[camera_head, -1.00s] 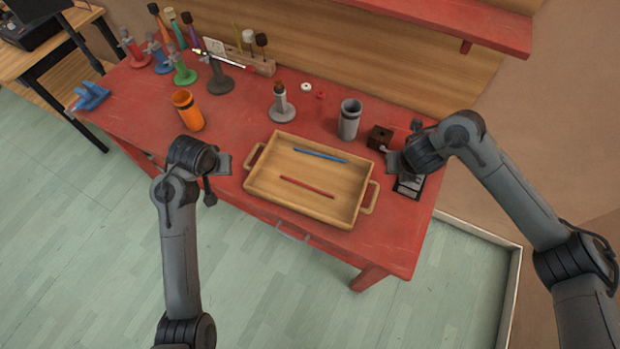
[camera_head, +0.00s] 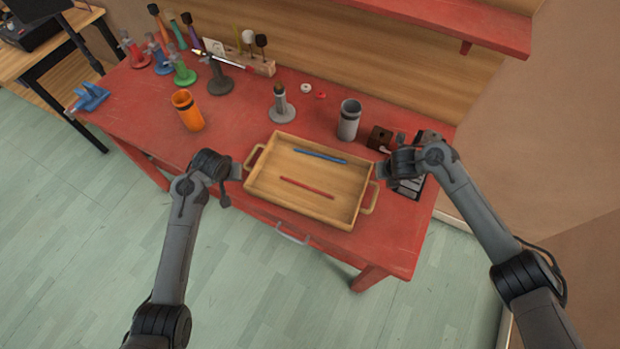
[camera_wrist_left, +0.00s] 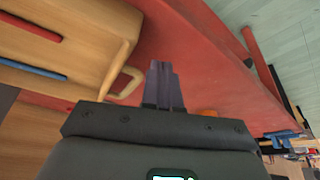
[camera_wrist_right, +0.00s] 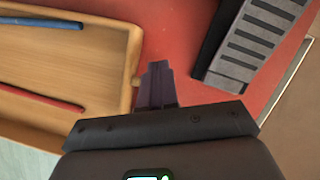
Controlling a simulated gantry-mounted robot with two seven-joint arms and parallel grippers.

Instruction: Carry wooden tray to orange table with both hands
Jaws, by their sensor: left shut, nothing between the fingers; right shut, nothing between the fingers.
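The wooden tray (camera_head: 308,205) sits on the red table (camera_head: 240,125), with a blue stick (camera_head: 320,155) and a red stick (camera_head: 307,188) lying in it. My left gripper (camera_head: 240,171) is shut and empty beside the tray's left handle (camera_head: 254,157). In the left wrist view its closed fingers (camera_wrist_left: 164,85) are next to that handle (camera_wrist_left: 130,80). My right gripper (camera_head: 379,171) is shut and empty beside the tray's right handle (camera_head: 370,198). In the right wrist view its closed fingers (camera_wrist_right: 157,85) are close to the tray's edge (camera_wrist_right: 131,70). I cannot tell whether either gripper touches. No orange table shows clearly.
An orange cup (camera_head: 188,111), a grey cup (camera_head: 349,119) and a grey stand (camera_head: 281,104) stand behind the tray. A dark box (camera_head: 379,138) and a keypad-like device (camera_head: 410,185) are by my right gripper. A light wooden table (camera_head: 25,62) stands at far left.

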